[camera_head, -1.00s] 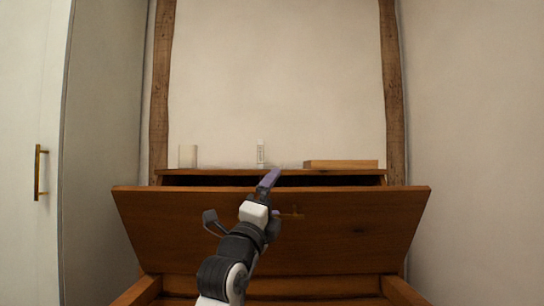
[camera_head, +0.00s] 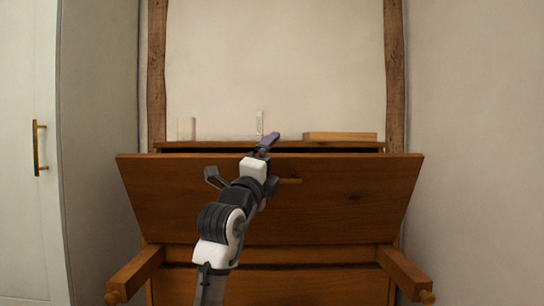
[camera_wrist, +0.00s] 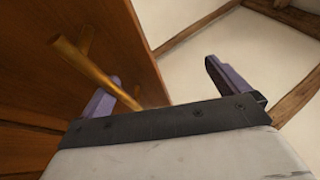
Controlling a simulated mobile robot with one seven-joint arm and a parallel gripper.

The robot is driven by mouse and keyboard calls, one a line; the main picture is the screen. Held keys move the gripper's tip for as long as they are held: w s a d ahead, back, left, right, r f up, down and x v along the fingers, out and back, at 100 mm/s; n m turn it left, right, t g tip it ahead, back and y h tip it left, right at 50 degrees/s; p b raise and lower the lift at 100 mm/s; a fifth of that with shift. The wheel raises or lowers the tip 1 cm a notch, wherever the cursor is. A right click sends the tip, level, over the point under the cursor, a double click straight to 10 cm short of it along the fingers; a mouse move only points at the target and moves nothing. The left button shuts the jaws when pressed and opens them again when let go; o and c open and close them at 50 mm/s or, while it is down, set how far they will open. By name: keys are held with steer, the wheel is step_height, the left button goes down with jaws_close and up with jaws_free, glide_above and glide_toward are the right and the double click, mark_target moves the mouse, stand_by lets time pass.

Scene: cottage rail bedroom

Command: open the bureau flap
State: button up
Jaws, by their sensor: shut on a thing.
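The bureau flap (camera_head: 345,205) is a wide brown wooden panel, tilted out toward me at its top edge, partly open. A dark gap shows between it and the bureau top (camera_head: 210,146). A brass handle (camera_head: 290,181) sits on the flap's front and shows as a bar in the wrist view (camera_wrist: 92,72). My gripper (camera_head: 270,160) is at the handle, in front of the flap's upper middle. Its purple fingers show in the wrist view (camera_wrist: 170,92), with the bar running between them. It is shut on the handle; the exact contact is hard to see.
A pale cup (camera_head: 186,129), a small white bottle (camera_head: 259,122) and a flat wooden box (camera_head: 340,136) stand on top. Two wooden support arms (camera_head: 135,272) (camera_head: 405,272) stick out below the flap. A white cabinet (camera_head: 30,200) stands left; a wall is close on the right.

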steer(key=r+b+v, duration=0.1)
steer(key=b+v, duration=0.2)
steer(key=v, duration=0.4)
steer(key=shift+s+a+t+b, duration=0.3)
steer(key=shift+s+a+b, duration=0.05)
steer(key=shift+s, duration=0.05)
steer(key=shift+s+a+f, duration=0.1)
steer(key=shift+s+f, duration=0.1)
steer(key=shift+s, duration=0.05)
steer(key=shift+c, duration=0.4)
steer(key=shift+s+a+r+b, duration=0.15)
steer(key=shift+s+b, duration=0.15)
steer(key=shift+s, duration=0.2)
steer(key=c, duration=1)
steer(key=shift+s+a+f+b, duration=0.35)
steer(key=shift+s+f+b, duration=0.25)
steer(key=shift+s+f, duration=0.15)
steer(key=shift+s+a+f+b, duration=0.35)
steer(key=shift+s+f+b, duration=0.2)
steer(key=shift+s+f, duration=0.2)
steer(key=shift+s+a+f+b, duration=0.35)
steer(key=shift+s+f+b, duration=0.25)
steer(key=shift+s+f, duration=0.15)
